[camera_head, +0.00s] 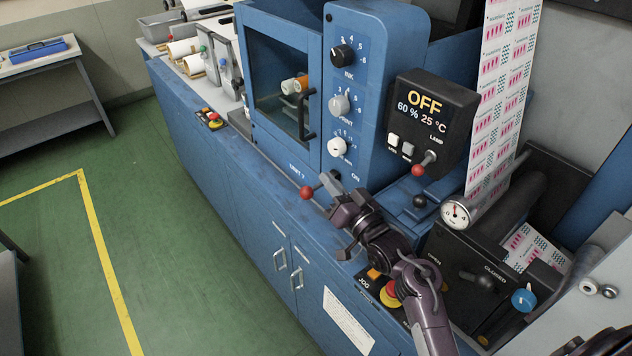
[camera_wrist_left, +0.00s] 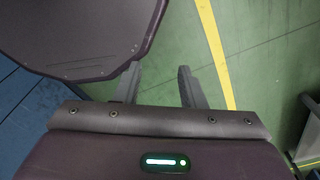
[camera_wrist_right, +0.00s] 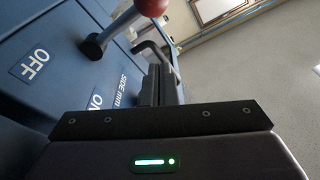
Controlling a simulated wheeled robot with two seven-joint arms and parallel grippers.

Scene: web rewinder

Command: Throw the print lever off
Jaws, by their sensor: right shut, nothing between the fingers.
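The print lever, with a red knob (camera_head: 307,191), sticks out from the blue machine's front, low below the dials, near a partly covered PRINT label and an ON label. In the right wrist view its red knob (camera_wrist_right: 150,5) is at the top, with its grey shaft below and OFF and ON labels beside it. My right gripper (camera_head: 331,184) is shut and empty, close to the right of the lever. Its fingers (camera_wrist_right: 162,85) point toward the lever area; I cannot tell whether they touch it. My left gripper (camera_wrist_left: 158,85) is open and empty over the green floor.
A black display box (camera_head: 430,115) reading OFF carries another red-knobbed lever (camera_head: 418,170). A red emergency button (camera_head: 390,293) lies below my right arm. A handled glass door (camera_head: 280,85) is left of the dials.

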